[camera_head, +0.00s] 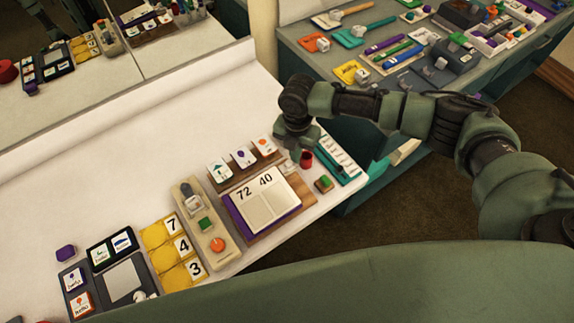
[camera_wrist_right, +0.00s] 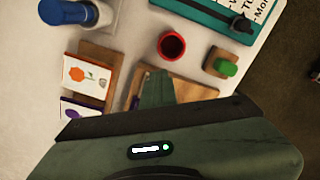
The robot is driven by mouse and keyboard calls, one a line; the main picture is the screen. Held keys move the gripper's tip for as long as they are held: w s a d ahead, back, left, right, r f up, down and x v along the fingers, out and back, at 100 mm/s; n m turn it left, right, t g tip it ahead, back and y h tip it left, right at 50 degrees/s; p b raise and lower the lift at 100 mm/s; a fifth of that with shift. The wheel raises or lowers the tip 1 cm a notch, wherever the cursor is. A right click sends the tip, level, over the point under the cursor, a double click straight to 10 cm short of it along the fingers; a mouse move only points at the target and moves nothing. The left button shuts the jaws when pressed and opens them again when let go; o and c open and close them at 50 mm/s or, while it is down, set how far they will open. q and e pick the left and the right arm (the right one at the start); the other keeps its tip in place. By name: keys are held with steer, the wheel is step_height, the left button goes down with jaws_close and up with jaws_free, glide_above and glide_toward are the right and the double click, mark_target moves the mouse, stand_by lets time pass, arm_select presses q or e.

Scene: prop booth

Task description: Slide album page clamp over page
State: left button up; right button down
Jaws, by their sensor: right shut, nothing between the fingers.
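The open album (camera_head: 268,208) has a purple cover and pale pages marked "72" and "40". It lies on a wooden board (camera_head: 303,188) near the front edge of the white counter. I cannot tell which part is the page clamp. My right gripper (camera_head: 299,153) is shut and empty, above the far right end of the board, beside the cards. In the right wrist view its fingers (camera_wrist_right: 157,88) point at the board (camera_wrist_right: 188,92). My gripper's body hides most of the album there. My left gripper is not in view.
A red cup (camera_head: 306,159) and a green block on a small wooden base (camera_head: 324,183) stand close right of the gripper. Picture cards (camera_head: 242,157) stand behind the album. A teal board (camera_head: 340,162) lies right. The counter's left rear is clear.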

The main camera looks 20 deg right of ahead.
steer(key=shift+s+f, duration=0.4)
steer(key=shift+f, duration=0.25)
steer(key=shift+s+a, duration=0.3)
steer(key=shift+a, duration=0.35)
steer(key=r+p, duration=0.1)
steer(key=w+r+p, duration=0.1)
steer(key=shift+d+r+p, duration=0.1)
steer(key=shift+r+p, duration=0.05)
steer(key=shift+p, duration=0.2)
step_height(320, 180, up, 2)
steer(key=shift+s+r+p, duration=0.1)
steer(key=shift+r+p, duration=0.1)
steer(key=shift+p, duration=0.8)
steer(key=shift+r+p, duration=0.75)
steer(key=shift+r, duration=0.05)
